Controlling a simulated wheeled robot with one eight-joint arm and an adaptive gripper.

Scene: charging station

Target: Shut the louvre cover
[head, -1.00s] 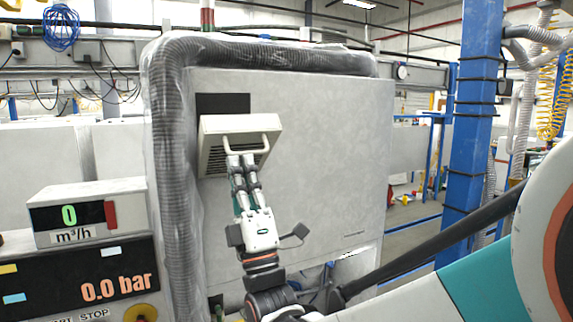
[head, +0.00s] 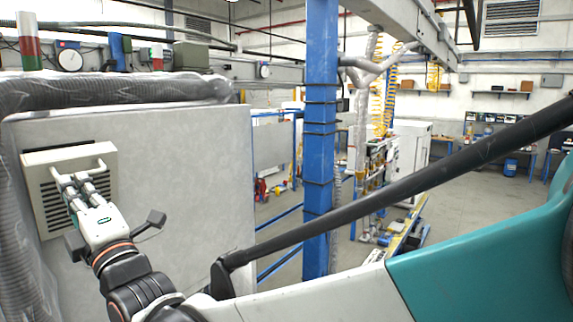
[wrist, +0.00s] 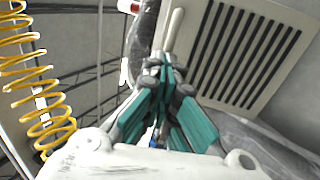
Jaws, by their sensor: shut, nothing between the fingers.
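The louvre cover (head: 38,160) is a cream panel with dark slats and a pale bar handle, at the left of the head view.
The grey cabinet panel (head: 180,180) carries the cover, with a plastic-wrapped duct (head: 120,90) along its top. A blue column (head: 320,150) stands right of it. A yellow coiled hose (wrist: 30,80) shows at the wrist view's left. Open floor lies farther right.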

